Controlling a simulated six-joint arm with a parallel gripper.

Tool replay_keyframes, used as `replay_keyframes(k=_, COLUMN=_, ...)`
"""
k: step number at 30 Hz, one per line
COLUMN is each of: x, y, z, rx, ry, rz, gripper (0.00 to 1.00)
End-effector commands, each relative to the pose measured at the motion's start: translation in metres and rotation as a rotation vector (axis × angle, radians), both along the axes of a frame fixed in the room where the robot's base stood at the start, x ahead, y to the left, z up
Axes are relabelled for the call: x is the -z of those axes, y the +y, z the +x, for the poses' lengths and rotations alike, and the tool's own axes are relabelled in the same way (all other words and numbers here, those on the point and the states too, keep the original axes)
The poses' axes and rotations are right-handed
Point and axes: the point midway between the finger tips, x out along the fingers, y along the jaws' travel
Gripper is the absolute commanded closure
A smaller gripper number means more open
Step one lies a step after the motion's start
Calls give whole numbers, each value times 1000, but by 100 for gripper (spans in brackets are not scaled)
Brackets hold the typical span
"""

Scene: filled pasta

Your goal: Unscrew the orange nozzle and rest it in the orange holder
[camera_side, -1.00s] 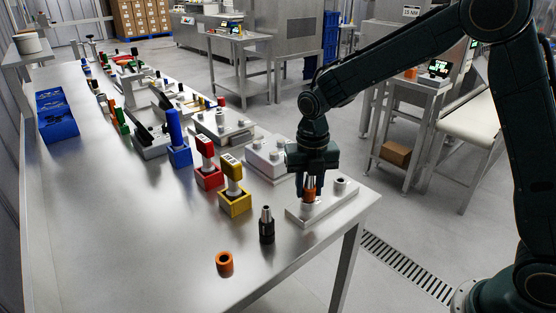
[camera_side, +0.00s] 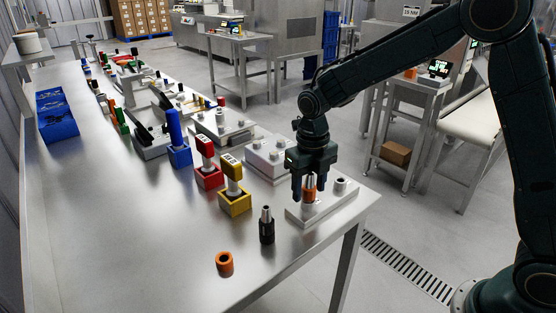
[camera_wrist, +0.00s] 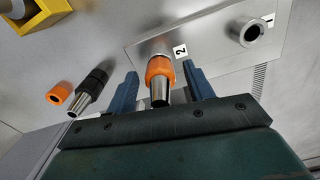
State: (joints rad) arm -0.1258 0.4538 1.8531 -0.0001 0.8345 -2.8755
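The orange nozzle (camera_side: 310,187), an orange collar with a metal tip, stands upright on a post of the pale plate. It also shows in the wrist view (camera_wrist: 159,70), beside a label "2". My gripper (camera_side: 309,193) points down with one finger on each side of it. In the wrist view my gripper (camera_wrist: 160,90) is open, with a gap between each finger and the nozzle. The orange holder (camera_side: 224,265), a short round cup, stands empty near the table's front; it also shows in the wrist view (camera_wrist: 60,93).
A black nozzle with a metal tip (camera_side: 267,228) stands between the holder and the plate (camera_side: 325,208). A bare post (camera_side: 340,186) is on the plate's right. Yellow (camera_side: 235,204), red (camera_side: 208,178) and blue (camera_side: 180,156) blocks holding tools stand behind.

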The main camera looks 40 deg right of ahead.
Motion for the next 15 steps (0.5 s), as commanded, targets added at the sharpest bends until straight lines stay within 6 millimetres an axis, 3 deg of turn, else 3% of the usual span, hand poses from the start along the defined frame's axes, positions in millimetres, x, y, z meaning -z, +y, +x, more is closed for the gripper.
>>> replay_keyframes(k=15, x=0, y=0, z=0, rx=83, ry=0, rz=0, gripper=45)
